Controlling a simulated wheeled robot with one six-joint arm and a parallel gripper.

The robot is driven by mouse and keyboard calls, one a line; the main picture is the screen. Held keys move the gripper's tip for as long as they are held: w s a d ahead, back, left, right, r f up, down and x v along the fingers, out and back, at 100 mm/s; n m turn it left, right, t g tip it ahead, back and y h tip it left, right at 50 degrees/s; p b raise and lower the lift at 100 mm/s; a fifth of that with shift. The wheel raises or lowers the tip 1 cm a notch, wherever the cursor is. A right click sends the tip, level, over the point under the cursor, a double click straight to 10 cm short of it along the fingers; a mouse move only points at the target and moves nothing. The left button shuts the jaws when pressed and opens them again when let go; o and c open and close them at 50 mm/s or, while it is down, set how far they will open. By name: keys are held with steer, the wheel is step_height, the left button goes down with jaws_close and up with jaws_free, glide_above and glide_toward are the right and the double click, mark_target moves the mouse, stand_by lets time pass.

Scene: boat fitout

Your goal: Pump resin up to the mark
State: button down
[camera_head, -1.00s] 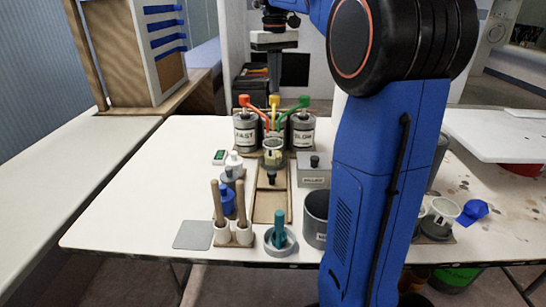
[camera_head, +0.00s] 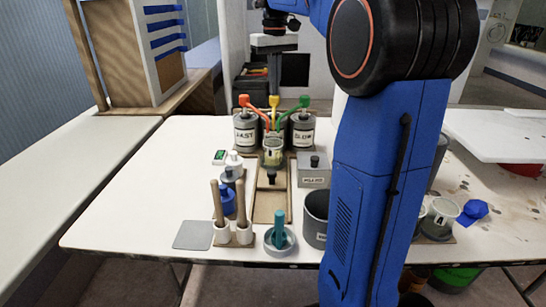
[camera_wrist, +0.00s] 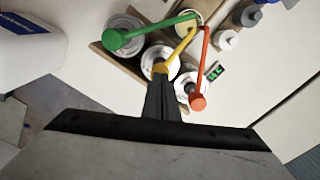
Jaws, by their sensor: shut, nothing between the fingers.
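Three pump cans stand together at the back of the table: one with a red pump head (camera_head: 244,100), labelled FAST, a middle one with a yellow pump head (camera_head: 274,101), and one with a green pump head (camera_head: 304,101), labelled SLOW. Their spouts converge over a clear cup (camera_head: 272,153) with pale yellowish content; its mark is too small to read. My gripper (camera_head: 274,88) is shut and empty, pointing down above the yellow pump head. In the wrist view, the shut fingertips (camera_wrist: 162,80) overlap the yellow head (camera_wrist: 158,69); I cannot tell whether they touch.
A small green-lit display (camera_head: 219,156) sits left of the cup. A grey box (camera_head: 313,172) is to its right. In front are upright wooden-handled tools (camera_head: 228,215), a teal tool in a grey dish (camera_head: 280,238) and a grey bucket (camera_head: 315,220). The table's left part is clear.

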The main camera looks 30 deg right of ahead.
steer(key=shift+f, duration=1.45)
steer(key=shift+r, duration=1.8)
steer(key=shift+r, duration=0.15)
